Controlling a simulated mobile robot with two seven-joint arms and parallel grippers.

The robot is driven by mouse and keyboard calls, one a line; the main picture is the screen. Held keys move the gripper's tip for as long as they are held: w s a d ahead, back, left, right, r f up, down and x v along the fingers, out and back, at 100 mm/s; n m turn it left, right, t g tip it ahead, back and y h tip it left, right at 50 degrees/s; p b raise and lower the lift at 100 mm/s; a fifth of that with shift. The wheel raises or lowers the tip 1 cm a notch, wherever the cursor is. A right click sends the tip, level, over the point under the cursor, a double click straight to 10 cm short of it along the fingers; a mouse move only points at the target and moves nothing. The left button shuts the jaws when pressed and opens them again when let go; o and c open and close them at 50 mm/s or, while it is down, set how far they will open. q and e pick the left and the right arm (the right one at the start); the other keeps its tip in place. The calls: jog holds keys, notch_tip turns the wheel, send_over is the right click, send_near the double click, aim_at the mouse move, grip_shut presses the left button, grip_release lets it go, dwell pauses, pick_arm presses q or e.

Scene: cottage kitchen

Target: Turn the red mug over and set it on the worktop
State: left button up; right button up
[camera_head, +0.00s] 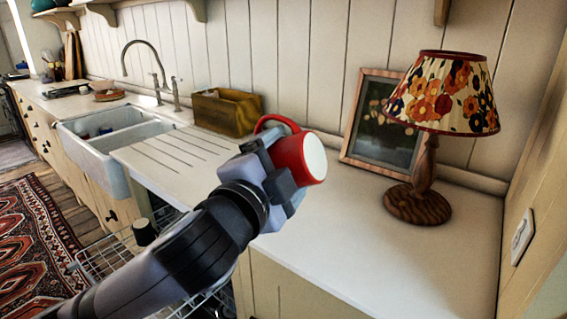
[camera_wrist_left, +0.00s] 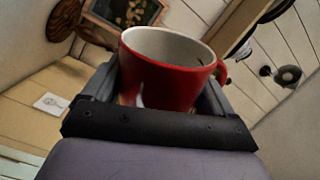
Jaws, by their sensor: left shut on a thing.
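The red mug (camera_head: 291,155) is held tilted on its side in my left gripper (camera_head: 275,165), above the worktop (camera_head: 340,235). A flat white round end, which looks like its base, faces right and toward the head camera. The handle sticks up and to the left. In the left wrist view the mug (camera_wrist_left: 165,80) sits between the two fingers of my left gripper (camera_wrist_left: 155,100), with its pale inside showing through the open mouth and its handle at the right. My right gripper is not in view.
A lamp (camera_head: 430,150) and a leaning picture frame (camera_head: 385,125) stand to the right at the back. A wooden box (camera_head: 225,112) stands behind, left of the mug. The sink (camera_head: 100,145) is farther left. The front right worktop is clear.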

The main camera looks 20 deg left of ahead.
pick_arm(q)
jog(key=shift+m, duration=0.5)
jog(key=shift+r, duration=0.1)
jog(key=m, duration=0.5)
jog(key=shift+m, duration=0.9)
jog(key=m, duration=0.4)
jog(key=shift+m, duration=1.4)
